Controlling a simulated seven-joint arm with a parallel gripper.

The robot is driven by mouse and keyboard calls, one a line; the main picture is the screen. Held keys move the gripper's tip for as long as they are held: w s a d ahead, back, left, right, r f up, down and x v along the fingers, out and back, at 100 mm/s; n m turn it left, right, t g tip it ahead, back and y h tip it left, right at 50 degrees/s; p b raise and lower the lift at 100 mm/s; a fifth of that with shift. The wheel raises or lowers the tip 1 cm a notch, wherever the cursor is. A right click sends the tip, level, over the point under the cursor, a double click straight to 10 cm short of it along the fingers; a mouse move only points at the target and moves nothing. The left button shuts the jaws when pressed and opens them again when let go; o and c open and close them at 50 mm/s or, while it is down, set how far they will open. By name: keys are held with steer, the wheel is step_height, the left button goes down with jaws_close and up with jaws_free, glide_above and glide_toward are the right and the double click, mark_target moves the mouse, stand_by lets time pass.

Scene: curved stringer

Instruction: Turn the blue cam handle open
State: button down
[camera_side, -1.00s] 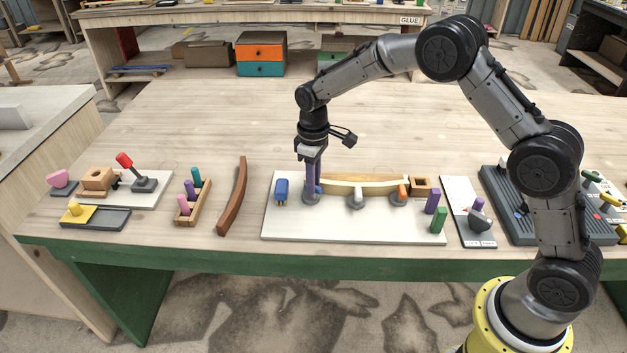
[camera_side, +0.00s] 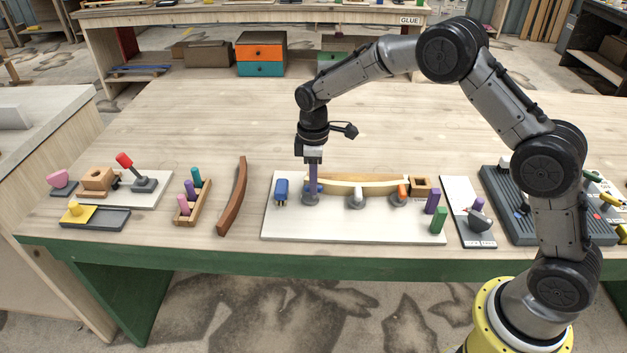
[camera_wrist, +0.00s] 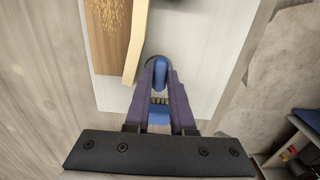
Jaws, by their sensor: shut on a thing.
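The blue cam handle (camera_wrist: 160,72) sits on a grey round base at the left end of the curved pale strip (camera_side: 345,183) on a white board (camera_side: 330,225). My gripper (camera_side: 311,192) points straight down over this cam. Its purple fingers are shut on the blue handle, which shows between the fingertips (camera_wrist: 160,85) in the wrist view. In the side view the fingers hide most of the handle, so its exact angle is hard to tell. The strip's end lies close beside the handle in the wrist view.
A separate blue block with prongs (camera_side: 281,190) stands just left of the cam. A grey cam (camera_side: 356,199) and an orange-handled cam (camera_side: 402,191) stand to the right along the strip. Purple (camera_side: 433,201) and green (camera_side: 438,220) blocks stand at the board's right.

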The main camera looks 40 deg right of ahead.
steer(key=shift+r, duration=0.1)
steer(key=c, duration=0.8)
jaws_free()
steer(key=shift+o, duration=0.2)
step_height(320, 180, up, 14)
